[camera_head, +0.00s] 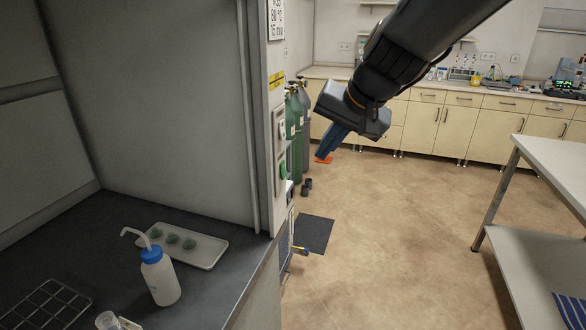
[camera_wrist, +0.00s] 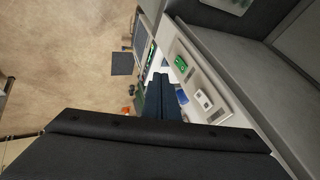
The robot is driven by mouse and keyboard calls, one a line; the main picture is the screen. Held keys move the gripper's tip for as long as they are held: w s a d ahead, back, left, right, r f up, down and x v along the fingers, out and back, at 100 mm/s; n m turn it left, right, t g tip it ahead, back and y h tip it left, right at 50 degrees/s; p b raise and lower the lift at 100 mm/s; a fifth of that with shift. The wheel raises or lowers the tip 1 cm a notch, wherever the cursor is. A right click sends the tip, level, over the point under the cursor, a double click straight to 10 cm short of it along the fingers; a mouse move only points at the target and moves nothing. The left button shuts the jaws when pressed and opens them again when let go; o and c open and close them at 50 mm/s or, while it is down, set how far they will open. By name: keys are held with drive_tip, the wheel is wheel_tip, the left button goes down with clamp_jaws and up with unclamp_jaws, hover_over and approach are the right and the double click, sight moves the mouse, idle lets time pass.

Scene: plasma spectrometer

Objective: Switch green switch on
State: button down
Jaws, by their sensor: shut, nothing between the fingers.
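The green switch (camera_head: 283,170) sits on the narrow front panel of the cabinet, seen edge-on in the head view. In the wrist view the green switch (camera_wrist: 181,63) shows on the pale panel, up and right of my fingertips; I cannot tell its position. My gripper (camera_head: 324,155) has dark blue fingers, shut and empty, pointing down and left in the air to the right of the panel. In the wrist view my gripper (camera_wrist: 160,78) looks apart from the switch, though depth is hard to judge.
A white socket (camera_wrist: 204,99) and a blue part (camera_wrist: 182,98) are near the switch. Gas cylinders (camera_head: 293,125) stand behind the panel. A wash bottle (camera_head: 160,277) and a tray (camera_head: 190,246) stand on the dark worktop. A white table (camera_head: 555,155) is at the right; open floor lies between.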

sight(283, 170)
drive_tip(key=shift+f, duration=0.1)
drive_tip(key=w+a+f+p, duration=0.2)
drive_tip(key=w+a+f, duration=0.4)
drive_tip(key=f, duration=0.2)
drive_tip(key=shift+a+f, duration=0.3)
drive_tip(key=shift+a, duration=0.05)
drive_tip(key=shift+w, duration=0.1)
drive_tip(key=shift+w+a+f, duration=0.1)
drive_tip(key=shift+a, duration=0.1)
idle(0.4)
